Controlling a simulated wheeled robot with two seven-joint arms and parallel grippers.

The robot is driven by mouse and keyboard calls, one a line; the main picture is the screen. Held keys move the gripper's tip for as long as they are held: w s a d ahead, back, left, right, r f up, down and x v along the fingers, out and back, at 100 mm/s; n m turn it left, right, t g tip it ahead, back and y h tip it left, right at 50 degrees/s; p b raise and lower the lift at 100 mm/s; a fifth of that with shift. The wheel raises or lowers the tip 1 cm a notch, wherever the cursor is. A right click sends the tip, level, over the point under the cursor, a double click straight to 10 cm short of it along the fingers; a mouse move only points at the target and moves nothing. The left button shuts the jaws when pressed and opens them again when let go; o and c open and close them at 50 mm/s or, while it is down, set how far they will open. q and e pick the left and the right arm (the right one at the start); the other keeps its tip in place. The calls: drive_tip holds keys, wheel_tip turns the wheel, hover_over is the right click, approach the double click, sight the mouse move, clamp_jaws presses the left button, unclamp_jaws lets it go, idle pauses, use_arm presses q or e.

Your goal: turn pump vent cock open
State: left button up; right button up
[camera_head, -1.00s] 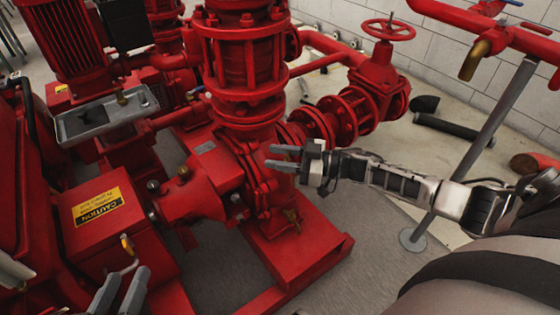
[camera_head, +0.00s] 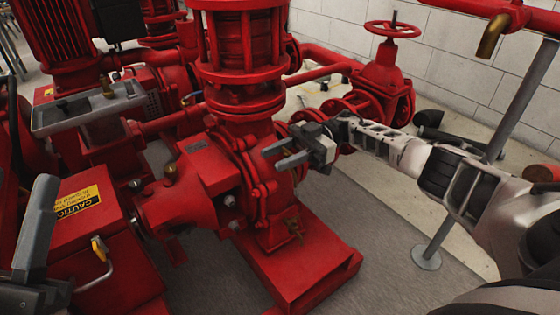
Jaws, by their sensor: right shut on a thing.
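The red pump casing (camera_head: 262,190) stands in the middle of the head view. My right gripper (camera_head: 280,153) reaches in from the right, its fingers pointing left in front of the upper casing. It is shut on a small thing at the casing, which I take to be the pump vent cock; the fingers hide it. My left gripper (camera_head: 36,240) is at the lower left edge, partly cut off, with one grey finger upright. Its opening cannot be made out.
A small yellow-handled valve (camera_head: 100,250) sits on the red box with a caution label (camera_head: 77,203), right of my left gripper. A red handwheel (camera_head: 393,29) and a grey post (camera_head: 480,160) stand at the right. Bare floor (camera_head: 390,235) lies right of the pump base.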

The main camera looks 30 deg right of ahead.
drive_tip(key=shift+n+g, duration=0.3)
drive_tip(key=shift+g, duration=0.2)
drive_tip(key=o, duration=1)
